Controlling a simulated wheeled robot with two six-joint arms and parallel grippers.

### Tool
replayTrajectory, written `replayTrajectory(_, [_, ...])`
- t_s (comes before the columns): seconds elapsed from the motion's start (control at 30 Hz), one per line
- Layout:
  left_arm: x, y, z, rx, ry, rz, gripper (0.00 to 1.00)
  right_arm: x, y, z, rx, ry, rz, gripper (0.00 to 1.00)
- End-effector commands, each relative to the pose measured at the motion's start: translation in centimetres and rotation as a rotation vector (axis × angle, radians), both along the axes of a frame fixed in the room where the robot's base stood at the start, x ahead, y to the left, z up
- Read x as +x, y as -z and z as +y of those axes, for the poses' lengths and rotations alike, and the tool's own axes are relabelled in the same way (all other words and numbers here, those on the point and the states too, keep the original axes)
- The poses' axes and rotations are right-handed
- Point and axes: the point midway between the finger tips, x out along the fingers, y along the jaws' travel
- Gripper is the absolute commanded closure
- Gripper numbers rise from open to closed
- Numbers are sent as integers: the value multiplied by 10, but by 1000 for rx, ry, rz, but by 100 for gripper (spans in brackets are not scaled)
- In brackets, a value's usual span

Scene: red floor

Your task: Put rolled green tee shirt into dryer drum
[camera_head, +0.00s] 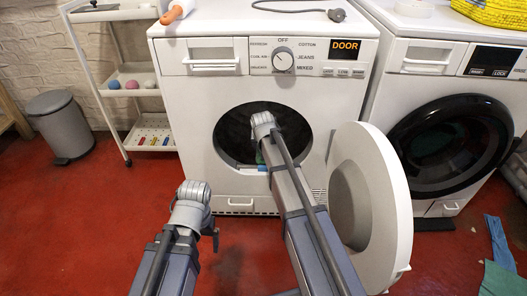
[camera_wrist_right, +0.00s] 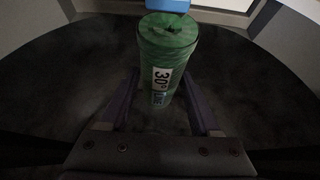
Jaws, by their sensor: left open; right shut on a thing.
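The rolled green tee shirt (camera_wrist_right: 180,45) with a white "30°" label stands between the fingers of my right gripper (camera_wrist_right: 163,95) in the right wrist view. A small green patch of it (camera_head: 260,157) shows beside my right arm in the head view. My right gripper is shut on it, inside the opening of the dryer drum (camera_head: 232,128). The dark drum wall (camera_wrist_right: 60,70) surrounds it in the wrist view. The round white dryer door (camera_head: 385,190) is swung open to the right. My left gripper (camera_head: 213,236) is open, low in front of the dryer, its fingers mostly hidden.
A blue thing (camera_wrist_right: 168,4) lies at the drum's edge beyond the shirt. A second machine with a dark closed door (camera_head: 455,145) stands right. A white shelf cart (camera_head: 128,85) and a grey bin (camera_head: 60,125) stand left. Cloths (camera_head: 500,278) lie on the floor at right. Floor at left is clear.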

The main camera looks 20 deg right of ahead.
Motion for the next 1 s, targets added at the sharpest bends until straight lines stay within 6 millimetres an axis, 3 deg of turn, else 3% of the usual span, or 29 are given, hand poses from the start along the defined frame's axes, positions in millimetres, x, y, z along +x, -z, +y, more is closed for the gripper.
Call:
replayTrajectory(0.4, [0,0,0,0,0,0,7,35,0,-8,-1,-2,0,99])
replayTrajectory(0.97, [0,0,0,0,0,0,7,42,0,-10,-1,-3,0,99])
replayTrajectory(1.0, [0,0,0,0,0,0,7,42,0,-10,-1,-3,0,33])
